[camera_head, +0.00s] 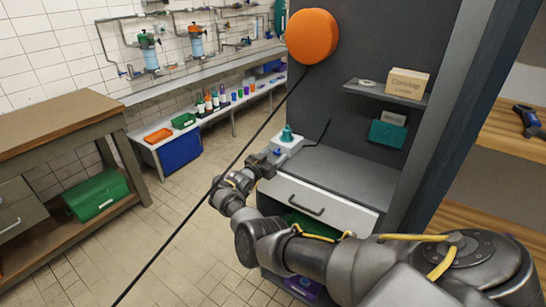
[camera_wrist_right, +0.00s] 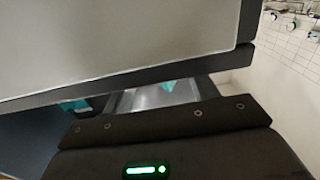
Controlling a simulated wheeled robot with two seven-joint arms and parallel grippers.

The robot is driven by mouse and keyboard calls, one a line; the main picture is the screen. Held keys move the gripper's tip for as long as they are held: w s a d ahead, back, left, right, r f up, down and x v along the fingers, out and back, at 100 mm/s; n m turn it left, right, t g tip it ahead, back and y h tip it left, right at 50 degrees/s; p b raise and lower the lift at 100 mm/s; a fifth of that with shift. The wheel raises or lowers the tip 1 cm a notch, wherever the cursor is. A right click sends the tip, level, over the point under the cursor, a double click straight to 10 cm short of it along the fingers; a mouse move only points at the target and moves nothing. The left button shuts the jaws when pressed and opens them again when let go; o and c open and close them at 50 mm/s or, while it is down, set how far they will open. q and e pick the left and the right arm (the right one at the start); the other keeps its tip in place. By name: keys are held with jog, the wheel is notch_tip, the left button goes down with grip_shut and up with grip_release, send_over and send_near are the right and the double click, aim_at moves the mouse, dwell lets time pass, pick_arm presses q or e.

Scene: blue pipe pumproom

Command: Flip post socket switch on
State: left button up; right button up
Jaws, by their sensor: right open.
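The post socket (camera_head: 288,143) is a small white block at the left edge of the grey cabinet's worktop, with a teal piece (camera_head: 286,132) standing on it. Its switch is too small to make out. My right gripper (camera_head: 275,154) is open, close to the near left side of the socket; I cannot tell whether it touches. In the right wrist view, a teal patch (camera_wrist_right: 168,85) shows past the dark gripper body, and the fingertips do not show clearly. My left gripper is not in view.
The worktop (camera_head: 350,175) right of the socket is mostly clear. A white drawer front (camera_head: 318,203) lies below it. A shelf (camera_head: 385,93) carries a cardboard box (camera_head: 407,84). An orange disc (camera_head: 312,36) is above, and a thin black line crosses diagonally. Open tiled floor lies left.

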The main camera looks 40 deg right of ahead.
aim_at(277, 150)
jog(key=c, duration=1)
jog(key=shift+r+p, duration=0.25)
jog(key=shift+p, duration=0.25)
notch_tip(277, 150, up, 2)
jog(key=y+p, duration=0.1)
jog(key=p, duration=0.1)
jog(key=g+y+p, duration=0.1)
jog(key=y+p, duration=0.1)
jog(key=p, duration=0.1)
jog(key=y+p, duration=0.2)
jog(key=shift+r+g+p, duration=0.25)
jog(key=shift+g+p, duration=0.05)
jog(key=shift+p, duration=0.1)
jog(key=y, duration=0.1)
jog(key=y+p, duration=0.1)
jog(key=shift+w+d+r+g+y, duration=0.1)
jog(key=shift+d+r+g+y, duration=0.15)
jog(key=shift+g+y, duration=0.15)
jog(key=shift+r+y, duration=0.1)
jog(key=shift+y, duration=0.6)
jog(key=shift+d+r+g+y, duration=0.25)
jog(key=shift+g+y, duration=0.15)
jog(key=shift+y, duration=0.4)
jog(key=o, duration=1)
jog(key=shift+w, duration=0.1)
